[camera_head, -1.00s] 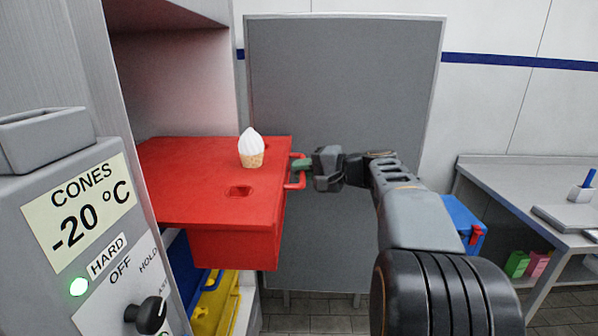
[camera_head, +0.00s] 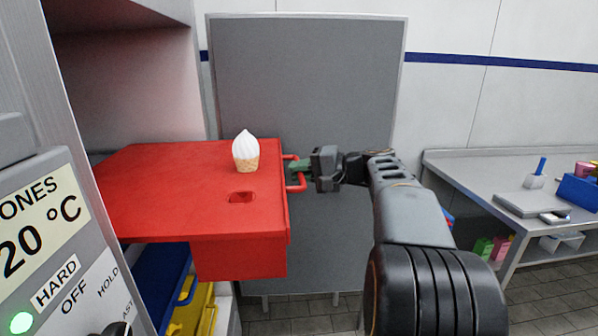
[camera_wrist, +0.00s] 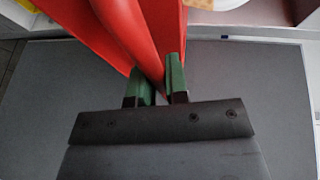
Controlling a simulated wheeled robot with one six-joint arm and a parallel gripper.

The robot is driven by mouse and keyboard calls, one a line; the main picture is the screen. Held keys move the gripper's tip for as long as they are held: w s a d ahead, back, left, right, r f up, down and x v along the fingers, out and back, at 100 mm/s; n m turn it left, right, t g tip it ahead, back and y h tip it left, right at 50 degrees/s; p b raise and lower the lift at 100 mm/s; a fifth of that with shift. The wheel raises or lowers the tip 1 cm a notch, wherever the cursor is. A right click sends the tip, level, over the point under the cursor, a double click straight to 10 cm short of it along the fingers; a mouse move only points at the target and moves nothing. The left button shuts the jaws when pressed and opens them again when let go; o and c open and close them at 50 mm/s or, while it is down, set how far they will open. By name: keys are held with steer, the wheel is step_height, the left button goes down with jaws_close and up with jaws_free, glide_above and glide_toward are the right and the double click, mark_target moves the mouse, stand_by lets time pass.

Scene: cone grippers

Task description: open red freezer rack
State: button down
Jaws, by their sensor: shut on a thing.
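The red freezer rack (camera_head: 180,185) stands pulled out of the freezer opening, with a drawer-like box under its flat top. A cone with white soft ice (camera_head: 246,152) stands upright on its top, beside a square hole. The rack's red handle (camera_head: 297,183) is on its right end. My gripper (camera_head: 299,170) is at that handle. In the wrist view, the green fingertips (camera_wrist: 158,82) are shut on the red handle bar (camera_wrist: 135,35), one on each side of it.
Blue (camera_head: 160,280) and yellow (camera_head: 192,312) racks sit below the red one. The freezer control panel (camera_head: 60,250) is at the left. A grey panel (camera_head: 300,80) stands behind my gripper. A metal table (camera_head: 475,180) with boxes is at the right. Floor shows between.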

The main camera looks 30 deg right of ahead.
steer(key=c, duration=1.1)
jaws_free()
steer(key=shift+c, duration=0.2)
steer(key=v, duration=1.3)
steer(key=shift+s+d, duration=0.25)
steer(key=shift+d, duration=0.1)
steer(key=shift+a+r, duration=0.1)
